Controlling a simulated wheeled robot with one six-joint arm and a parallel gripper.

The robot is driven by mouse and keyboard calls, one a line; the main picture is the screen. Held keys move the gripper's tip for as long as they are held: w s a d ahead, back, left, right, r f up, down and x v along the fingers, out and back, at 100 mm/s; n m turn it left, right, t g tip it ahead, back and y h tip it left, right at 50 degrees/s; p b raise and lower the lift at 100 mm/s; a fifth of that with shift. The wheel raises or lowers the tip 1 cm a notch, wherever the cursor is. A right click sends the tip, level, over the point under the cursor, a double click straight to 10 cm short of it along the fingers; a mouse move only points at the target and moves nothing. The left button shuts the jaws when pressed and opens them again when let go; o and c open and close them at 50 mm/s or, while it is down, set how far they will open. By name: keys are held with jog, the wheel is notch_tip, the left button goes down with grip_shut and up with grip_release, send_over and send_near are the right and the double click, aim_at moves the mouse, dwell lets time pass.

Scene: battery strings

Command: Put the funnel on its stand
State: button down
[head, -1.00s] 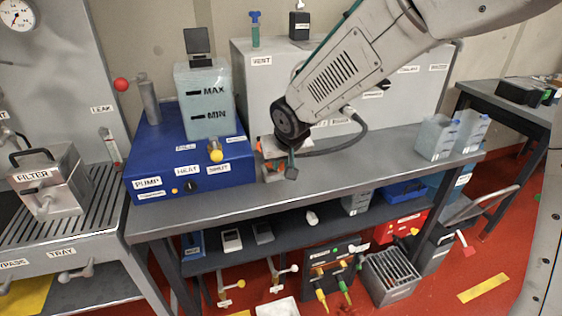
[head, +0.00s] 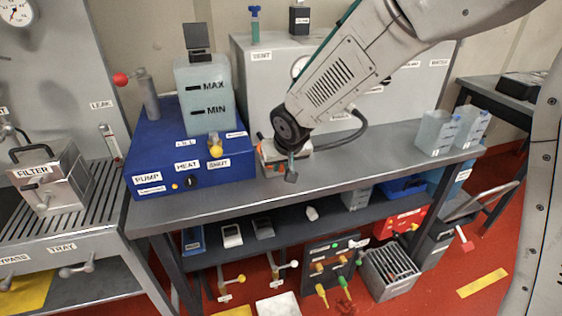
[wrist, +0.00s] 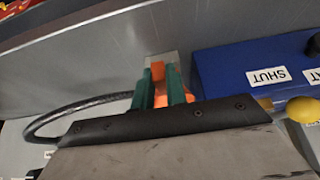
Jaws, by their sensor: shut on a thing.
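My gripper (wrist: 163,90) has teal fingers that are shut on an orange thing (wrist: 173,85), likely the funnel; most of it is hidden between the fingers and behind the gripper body. A light grey metal piece (wrist: 164,60) with orange on it shows just beyond the fingertips, low over the grey bench. I cannot tell whether it is the stand, or whether it touches the held thing. In the head view my gripper (head: 291,168) points down at the bench, right of the blue pump unit, and the arm largely covers this spot.
The blue pump unit (head: 160,155) with its MAX/MIN tank (head: 207,95) stands close left of my gripper. A large grey cabinet (head: 255,80) with a dark hose is behind. Two translucent containers (head: 433,133) stand at the bench's right end. The bench (head: 350,165) between is clear.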

jog(key=c, duration=1.3)
grip_release()
jog(key=shift+c, duration=0.2)
jog(key=v, duration=0.8)
jog(key=s+d+r+m+g, duration=0.1)
jog(key=s+d+r+g, duration=0.1)
jog(key=s+d, duration=0.9)
jog(key=s+d+r+m+g+h, duration=0.1)
jog(key=s+d+r, duration=0.3)
jog(key=s+d, duration=0.8)
jog(key=s+m+g, duration=0.1)
jog(key=s, duration=0.5)
jog(key=shift+s+d+r+h, duration=0.15)
jog(key=shift+s+d+h, duration=0.1)
jog(key=shift+d+h, duration=0.05)
